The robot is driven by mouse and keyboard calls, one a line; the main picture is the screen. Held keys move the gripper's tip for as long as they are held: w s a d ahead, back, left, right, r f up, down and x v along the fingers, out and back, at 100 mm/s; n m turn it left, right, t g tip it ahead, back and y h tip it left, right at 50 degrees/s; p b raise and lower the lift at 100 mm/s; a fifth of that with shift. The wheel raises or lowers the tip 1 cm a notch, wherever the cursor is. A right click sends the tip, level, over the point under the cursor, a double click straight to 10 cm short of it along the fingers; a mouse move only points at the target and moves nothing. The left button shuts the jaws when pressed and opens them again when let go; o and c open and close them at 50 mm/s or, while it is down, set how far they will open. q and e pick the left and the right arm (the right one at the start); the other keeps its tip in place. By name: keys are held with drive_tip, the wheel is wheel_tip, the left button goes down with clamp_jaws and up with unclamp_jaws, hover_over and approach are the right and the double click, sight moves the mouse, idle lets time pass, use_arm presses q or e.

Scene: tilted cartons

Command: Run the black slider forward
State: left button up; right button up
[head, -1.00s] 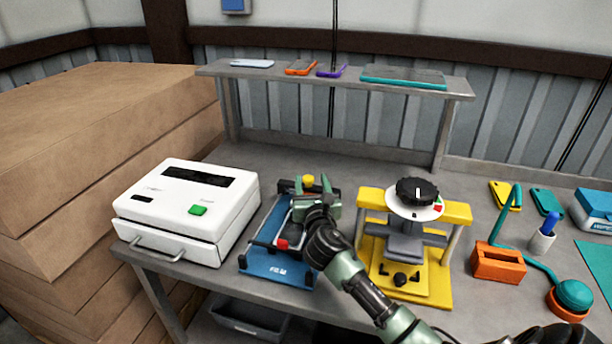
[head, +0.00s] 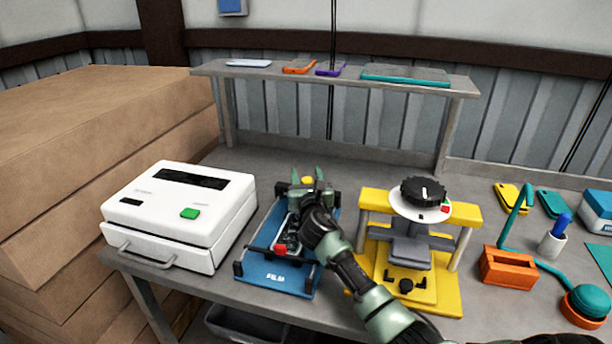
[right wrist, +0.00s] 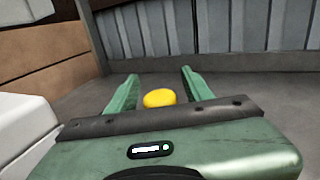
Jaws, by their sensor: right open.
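The blue film device (head: 275,278) stands on the bench between the white machine and the yellow press. A black bar with end blocks (head: 239,268), apparently the black slider, crosses its rails near the front. A red block (head: 281,250) sits near the bar, and a phone-like item lies behind it, partly hidden by my right arm. My right gripper (head: 307,177) is over the back of the device, fingers open and pointing away from me. A yellow knob (right wrist: 160,98) shows between its fingers in the right wrist view, not gripped. My left gripper is not in view.
A white machine (head: 180,205) with a green button stands close on the left. A yellow press (head: 440,292) with a black dial is close on the right. A raised shelf (head: 340,77) with several phone-like items runs behind. Large cartons (head: 80,150) rise at the left.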

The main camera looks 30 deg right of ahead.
drive_tip(key=shift+w, duration=0.1)
clamp_jaws()
drive_tip(key=shift+d, duration=0.1)
idle(1.3)
